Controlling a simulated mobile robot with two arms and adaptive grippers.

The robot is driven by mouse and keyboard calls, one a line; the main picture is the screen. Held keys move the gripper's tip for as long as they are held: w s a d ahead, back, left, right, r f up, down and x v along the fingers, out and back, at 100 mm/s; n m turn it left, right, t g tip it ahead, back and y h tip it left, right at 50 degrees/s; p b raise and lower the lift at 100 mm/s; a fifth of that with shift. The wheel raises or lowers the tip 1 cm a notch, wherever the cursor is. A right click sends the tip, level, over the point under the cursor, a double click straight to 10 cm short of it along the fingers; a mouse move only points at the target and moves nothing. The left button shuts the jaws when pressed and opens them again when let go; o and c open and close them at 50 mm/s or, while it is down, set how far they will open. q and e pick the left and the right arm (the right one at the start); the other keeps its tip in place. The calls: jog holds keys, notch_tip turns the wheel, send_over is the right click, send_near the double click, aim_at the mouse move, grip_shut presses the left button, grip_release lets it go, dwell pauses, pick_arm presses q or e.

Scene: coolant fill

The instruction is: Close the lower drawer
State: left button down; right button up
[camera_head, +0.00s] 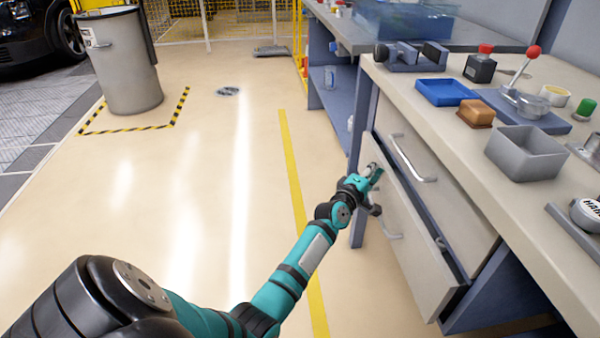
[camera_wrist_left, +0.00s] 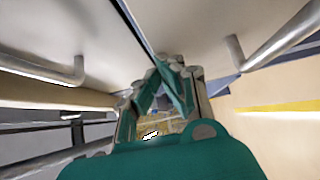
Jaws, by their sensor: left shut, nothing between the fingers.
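The lower drawer (camera_head: 419,259) is below the upper drawer in the workbench on the right of the head view. Its pale front stands out from the bench, leaving a gap along its top edge. Its handle (camera_head: 386,224) is partly hidden by my left wrist. My left gripper (camera_head: 375,170) is shut and empty, close to the far upper corner of that front; I cannot tell whether it touches. In the left wrist view the closed fingertips (camera_wrist_left: 163,66) lie close to pale panels, with a bar handle on either side.
The upper drawer (camera_head: 440,194) looks shut, with its bar handle (camera_head: 412,162) facing out. The benchtop (camera_head: 436,104) carries a blue tray (camera_head: 445,92), a grey bin (camera_head: 526,153) and tools. Open floor (camera_head: 190,215) lies left of the bench. A grey barrel (camera_head: 125,65) stands farther back.

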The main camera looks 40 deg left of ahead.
aim_at(387, 169)
pick_arm(q)
jog(key=w+d, duration=0.2)
jog(key=shift+w+d, duration=0.2)
jog(key=shift+w, duration=0.2)
jog(key=shift+w+d+r, duration=0.1)
pick_arm(e)
jog(key=shift+w+r, duration=0.15)
jog(key=shift+w, duration=0.3)
pick_arm(q)
jog(key=shift+r, duration=0.1)
